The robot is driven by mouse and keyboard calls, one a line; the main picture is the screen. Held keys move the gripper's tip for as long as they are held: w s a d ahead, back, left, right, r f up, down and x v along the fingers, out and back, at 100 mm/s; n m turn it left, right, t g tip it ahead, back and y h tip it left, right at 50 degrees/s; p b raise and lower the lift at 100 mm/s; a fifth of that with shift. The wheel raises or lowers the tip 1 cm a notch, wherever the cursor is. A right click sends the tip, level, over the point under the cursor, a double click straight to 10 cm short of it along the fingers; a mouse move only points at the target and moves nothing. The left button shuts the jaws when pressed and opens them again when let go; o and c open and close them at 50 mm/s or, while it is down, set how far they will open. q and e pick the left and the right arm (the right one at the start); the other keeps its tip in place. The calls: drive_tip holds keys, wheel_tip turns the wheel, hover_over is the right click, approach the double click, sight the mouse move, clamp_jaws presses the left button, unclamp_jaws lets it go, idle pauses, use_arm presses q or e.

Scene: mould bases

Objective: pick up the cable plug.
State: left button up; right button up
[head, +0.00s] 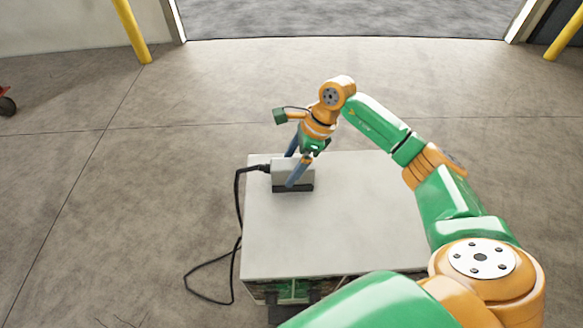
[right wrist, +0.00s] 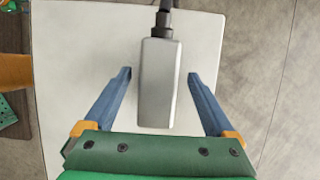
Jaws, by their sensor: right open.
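The cable plug (head: 281,178) is a light grey block with a darker lower side. It lies near the far left corner of the pale table top (head: 350,225), and a black cable leaves its left end. My right gripper (head: 290,171) reaches down over the plug, with its blue fingers on opposite sides of it. In the right wrist view the plug (right wrist: 157,95) lies between the open fingers of the right gripper (right wrist: 159,75), with a visible gap on each side. My left gripper is not in view.
The black cable (head: 238,205) hangs over the table's left edge and loops on the concrete floor. The rest of the table top is clear. Yellow posts (head: 133,32) stand far off beside a wide opening. A red wheeled thing shows partly at the far left.

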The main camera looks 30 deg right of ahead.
drive_tip(key=shift+s, duration=0.15)
drive_tip(key=shift+f+b, duration=0.2)
drive_tip(key=shift+b, duration=0.15)
drive_tip(key=shift+c, duration=0.2)
clamp_jaws()
idle(0.3)
